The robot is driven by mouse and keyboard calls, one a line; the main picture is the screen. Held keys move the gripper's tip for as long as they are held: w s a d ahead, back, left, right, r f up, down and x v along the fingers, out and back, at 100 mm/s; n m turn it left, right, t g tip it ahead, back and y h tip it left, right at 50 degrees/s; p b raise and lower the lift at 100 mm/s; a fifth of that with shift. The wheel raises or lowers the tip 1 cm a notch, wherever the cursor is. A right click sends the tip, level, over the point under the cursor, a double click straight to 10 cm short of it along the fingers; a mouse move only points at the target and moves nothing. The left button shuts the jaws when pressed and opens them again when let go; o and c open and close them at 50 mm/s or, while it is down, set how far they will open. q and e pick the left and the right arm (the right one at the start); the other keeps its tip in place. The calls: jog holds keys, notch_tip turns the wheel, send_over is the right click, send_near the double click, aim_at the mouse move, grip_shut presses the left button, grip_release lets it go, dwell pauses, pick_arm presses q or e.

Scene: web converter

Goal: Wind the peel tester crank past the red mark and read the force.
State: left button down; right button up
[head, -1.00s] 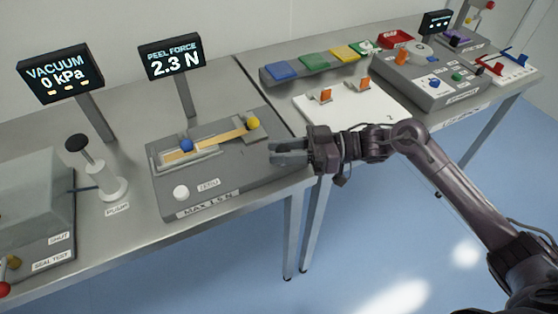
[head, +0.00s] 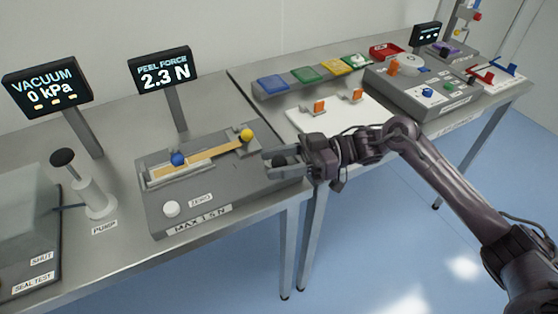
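The peel tester (head: 225,196) is a grey block on the steel bench, labelled MAX 1.5 N. A tan strip (head: 205,161) runs across its top between a blue knob (head: 177,158) and a yellow knob (head: 246,135). Its display (head: 163,74) reads PEEL FORCE 2.3 N. My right gripper (head: 266,163) is at the tester's right end, fingers apart and pointing left. A dark rounded piece (head: 280,162) shows between the fingers; I cannot tell whether they touch it or whether it is the crank's handle. I cannot make out a red mark. My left gripper is out of view.
A white ZERO button (head: 171,208) is on the tester's front. A pump (head: 95,194) and vacuum display (head: 48,86) stand left. Right are a white board (head: 335,120) with orange clips, coloured pads and a grey machine (head: 425,92). Blue floor is open in front.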

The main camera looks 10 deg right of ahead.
jog(key=d+b, duration=0.2)
jog(key=d, duration=0.5)
jog(key=shift+d+b, duration=0.3)
jog(key=shift+d, duration=0.1)
dwell(0.3)
